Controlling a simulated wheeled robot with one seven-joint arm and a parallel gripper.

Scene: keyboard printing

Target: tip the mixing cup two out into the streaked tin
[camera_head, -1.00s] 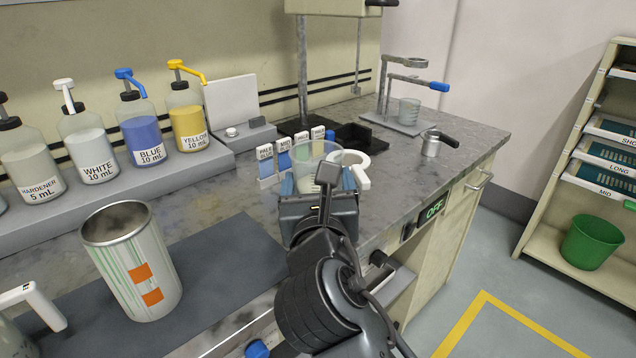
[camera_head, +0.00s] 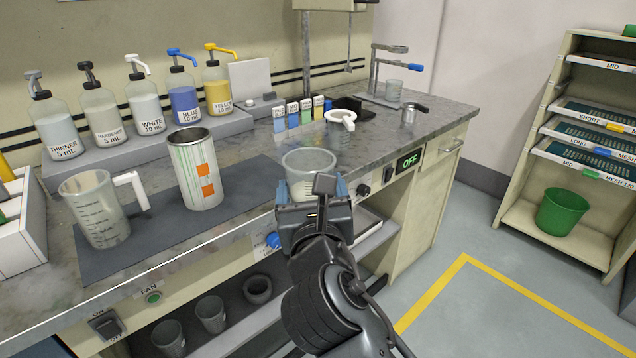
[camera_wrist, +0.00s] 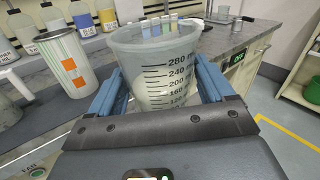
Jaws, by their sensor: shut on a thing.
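My gripper (camera_head: 312,188) is shut on a clear mixing cup (camera_head: 308,164) and holds it upright in front of the bench edge. In the wrist view the cup (camera_wrist: 155,70) sits between the blue fingers, with volume marks on its wall and pale contents low inside. I cannot read a number on the cup. The streaked tin (camera_head: 193,168) stands upright on the dark mat, to the left of the held cup and apart from it. It is white with green streaks and orange squares, and its top is open. The tin also shows in the wrist view (camera_wrist: 64,66).
A handled measuring jug (camera_head: 98,212) stands left of the tin on the dark mat (camera_head: 140,232). Pump bottles (camera_head: 143,103) line the raised shelf behind. Small labelled tubs (camera_head: 293,117) and a white ring with handle (camera_head: 339,115) lie farther back. Cups stand on the shelf below.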

